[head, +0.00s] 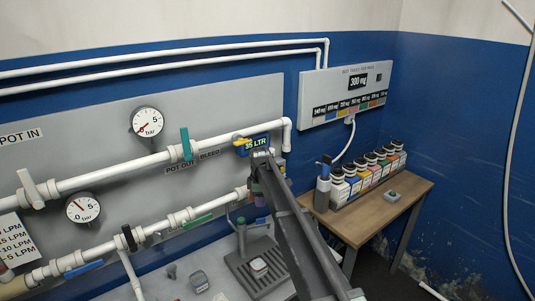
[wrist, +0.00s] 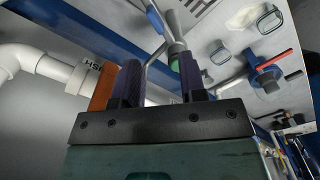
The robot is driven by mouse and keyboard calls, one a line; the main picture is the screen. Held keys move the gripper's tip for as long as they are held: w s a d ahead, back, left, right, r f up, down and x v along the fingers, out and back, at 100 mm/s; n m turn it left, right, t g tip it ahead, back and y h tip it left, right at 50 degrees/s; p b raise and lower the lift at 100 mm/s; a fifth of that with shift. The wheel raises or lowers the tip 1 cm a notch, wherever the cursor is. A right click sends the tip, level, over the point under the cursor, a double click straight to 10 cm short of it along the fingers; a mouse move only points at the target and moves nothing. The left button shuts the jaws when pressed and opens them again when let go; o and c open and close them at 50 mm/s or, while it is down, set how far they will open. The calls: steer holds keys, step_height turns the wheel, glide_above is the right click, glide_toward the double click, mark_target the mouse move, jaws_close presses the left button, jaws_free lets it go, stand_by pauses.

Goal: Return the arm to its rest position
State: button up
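My arm (head: 295,225) reaches up from the bottom right of the head view toward the pipe panel. Its end lies near the white pipes, beside the "35 LTR" display (head: 256,143). My gripper (wrist: 160,82) shows in the wrist view with its two dark purple fingers apart and nothing held between them. In the head view the fingers are small and partly hidden by the arm. A white pipe elbow (wrist: 45,62) and an orange part (wrist: 103,91) show left of the fingers in the wrist view.
The pipe panel (head: 85,130) carries gauges and valves, including a teal handle (head: 186,144). A dark drip tray (head: 245,267) stands below the arm's end. A wooden table (head: 392,207) with several bottles stands at right. Dark floor shows to the right of the table.

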steer(key=s+d+f+m+b, duration=0.2)
steer(key=s+d+m, duration=0.4)
steer(key=s, duration=0.6)
steer(key=s+d+f+m+b, duration=0.3)
steer(key=s+d+m, duration=0.2)
steer(key=s+d, duration=0.3)
steer(key=s+d+f+m+b, duration=0.3)
steer(key=s+d+m, duration=0.3)
steer(key=s, duration=1.1)
steer(key=shift+d+m, duration=0.3)
steer(key=shift+d, duration=0.75)
